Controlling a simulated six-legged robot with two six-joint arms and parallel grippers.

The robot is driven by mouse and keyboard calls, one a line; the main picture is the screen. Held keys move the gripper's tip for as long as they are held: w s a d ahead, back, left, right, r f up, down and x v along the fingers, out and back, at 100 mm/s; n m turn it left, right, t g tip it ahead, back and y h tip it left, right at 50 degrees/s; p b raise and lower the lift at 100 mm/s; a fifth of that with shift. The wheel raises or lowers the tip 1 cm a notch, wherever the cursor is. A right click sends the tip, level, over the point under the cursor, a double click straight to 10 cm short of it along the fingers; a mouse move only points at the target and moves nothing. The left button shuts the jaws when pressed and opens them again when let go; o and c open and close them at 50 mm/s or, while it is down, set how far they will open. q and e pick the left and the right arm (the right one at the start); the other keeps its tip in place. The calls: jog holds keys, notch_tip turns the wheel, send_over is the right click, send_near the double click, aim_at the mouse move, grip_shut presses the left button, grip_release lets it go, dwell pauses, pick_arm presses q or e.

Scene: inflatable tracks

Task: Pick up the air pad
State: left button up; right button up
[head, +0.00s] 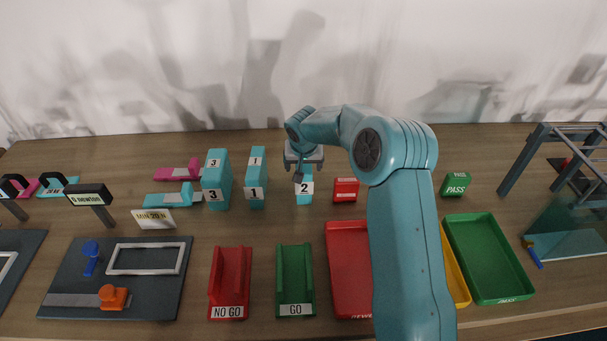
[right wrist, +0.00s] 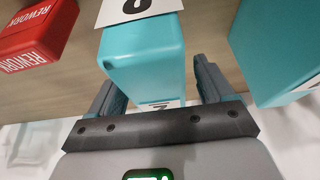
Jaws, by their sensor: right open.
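No object in view is labelled air pad. A teal block marked 2 (head: 304,199) stands upright on the table, partly hidden under my right gripper (head: 304,172). In the right wrist view the teal block (right wrist: 145,62) lies between the two dark fingers of my right gripper (right wrist: 155,85), which are open. One finger is on each side of the block. I cannot tell whether either finger touches it. My left gripper is not in view.
Teal blocks marked 1 (head: 256,190) and 3 (head: 216,190) stand to the left. A red REWORK block (head: 345,190) and a green PASS block (head: 455,184) are to the right. Red NO GO (head: 230,270) and green GO (head: 294,270) holders lie in front.

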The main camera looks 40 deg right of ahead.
jog(key=c, duration=1.1)
jog(key=shift+c, duration=0.2)
